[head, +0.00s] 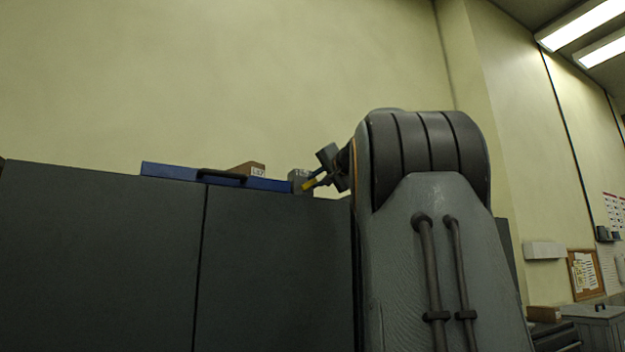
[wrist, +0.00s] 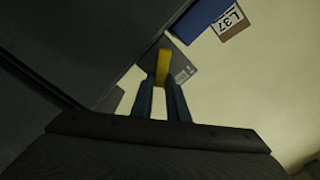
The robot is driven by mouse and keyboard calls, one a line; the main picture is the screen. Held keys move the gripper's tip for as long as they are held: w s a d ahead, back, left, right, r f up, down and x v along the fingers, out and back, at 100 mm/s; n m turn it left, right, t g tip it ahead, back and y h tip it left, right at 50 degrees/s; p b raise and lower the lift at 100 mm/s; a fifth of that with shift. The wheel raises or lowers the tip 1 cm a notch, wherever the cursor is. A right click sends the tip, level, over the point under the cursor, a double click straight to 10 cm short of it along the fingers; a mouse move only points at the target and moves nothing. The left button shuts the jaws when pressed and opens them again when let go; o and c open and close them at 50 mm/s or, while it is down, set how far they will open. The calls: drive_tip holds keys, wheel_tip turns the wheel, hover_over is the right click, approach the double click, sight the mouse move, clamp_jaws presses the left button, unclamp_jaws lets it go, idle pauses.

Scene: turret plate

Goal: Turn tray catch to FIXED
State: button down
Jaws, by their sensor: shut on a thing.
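The tray catch is a small grey block (head: 298,178) with a yellow lever (head: 313,183), at the right end of a blue tray (head: 165,171) on top of the dark cabinets. My gripper (head: 322,178) reaches it from the right. In the wrist view my gripper (wrist: 164,82) is shut on the yellow lever (wrist: 163,62), a finger on each side. The grey catch plate (wrist: 183,68) shows behind it with a small pale label too small to read. The lever's lower part is between the fingers. I cannot tell which mark it points at.
A brown box marked L37 (wrist: 232,20) sits by the blue tray, which has a dark handle (head: 221,175) on its front. The dark grey cabinets (head: 100,260) stand below. A plain wall rises behind. My arm hides the cabinets' right part.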

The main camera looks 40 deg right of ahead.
drive_tip(key=m, duration=0.4)
drive_tip(key=shift+s+d+f, duration=0.1)
drive_tip(key=shift+d+f, duration=0.05)
drive_tip(key=shift+f+m+p, duration=0.25)
drive_tip(key=shift+m+p, duration=0.1)
drive_tip(key=shift+m, duration=1.25)
drive_tip(key=c, duration=1.7)
unclamp_jaws()
drive_tip(key=shift+f, duration=0.15)
drive_tip(key=shift+f, duration=0.1)
drive_tip(key=b+v, duration=0.3)
drive_tip(key=v, duration=0.4)
drive_tip(key=shift+s+b, duration=0.35)
drive_tip(key=shift+b, duration=0.05)
